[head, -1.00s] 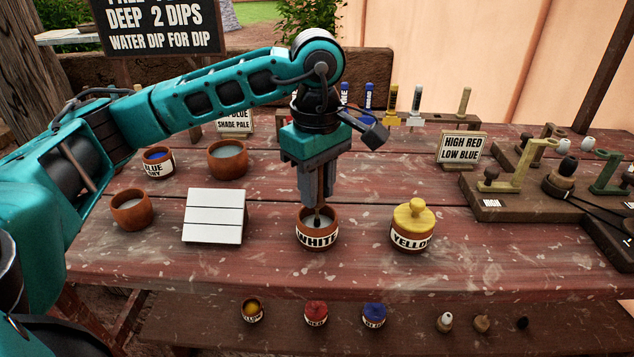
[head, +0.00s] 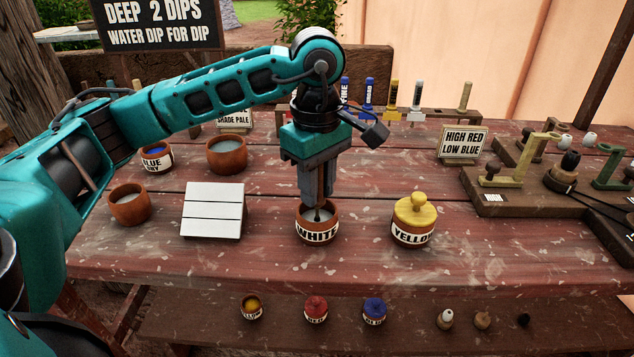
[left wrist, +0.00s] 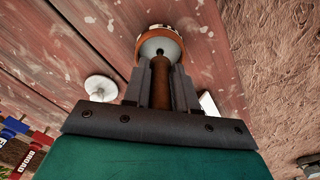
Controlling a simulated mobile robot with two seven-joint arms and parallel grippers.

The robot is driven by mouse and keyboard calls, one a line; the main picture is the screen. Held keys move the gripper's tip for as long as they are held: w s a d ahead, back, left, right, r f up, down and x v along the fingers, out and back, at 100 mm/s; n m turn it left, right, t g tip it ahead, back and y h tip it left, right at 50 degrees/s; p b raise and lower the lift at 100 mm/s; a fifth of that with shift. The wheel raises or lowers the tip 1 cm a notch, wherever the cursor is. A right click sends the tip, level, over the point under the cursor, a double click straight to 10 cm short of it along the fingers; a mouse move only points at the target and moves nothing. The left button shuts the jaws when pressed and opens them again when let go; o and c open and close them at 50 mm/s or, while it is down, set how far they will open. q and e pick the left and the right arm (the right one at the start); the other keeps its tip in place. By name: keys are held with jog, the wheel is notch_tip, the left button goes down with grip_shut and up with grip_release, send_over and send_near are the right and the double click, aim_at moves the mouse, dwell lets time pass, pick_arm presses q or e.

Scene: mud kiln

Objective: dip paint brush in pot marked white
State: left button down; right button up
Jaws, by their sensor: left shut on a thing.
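The pot marked white (head: 317,231) is an open terracotta pot with white paint, standing on the red plank table at the middle. My left gripper (head: 318,198) is directly above it, pointing down and shut on the brush. The brush (head: 319,212) is upright, with its lower end inside the pot's mouth. In the left wrist view the brush handle (left wrist: 160,85) runs between the fingers to the pot (left wrist: 160,44), and its dark tip shows against the white paint. How deep the tip sits is hard to tell. My right gripper is not in view.
A yellow-lidded pot (head: 414,221) stands to the right and a white slatted block (head: 213,211) to the left. A blue pot (head: 157,157) and terracotta bowls (head: 130,205) stand further left. Wooden racks (head: 517,190) fill the right. Small pots (head: 316,309) line the lower shelf.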

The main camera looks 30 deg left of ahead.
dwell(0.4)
pick_arm(q)
jog(key=shift+r, duration=0.15)
jog(key=shift+r+p, duration=0.9)
jog(key=shift+r, duration=0.25)
jog(key=shift+r+p, duration=1.25)
jog(key=shift+r, duration=0.5)
jog(key=shift+r+p, duration=0.35)
jog(key=shift+r, duration=0.15)
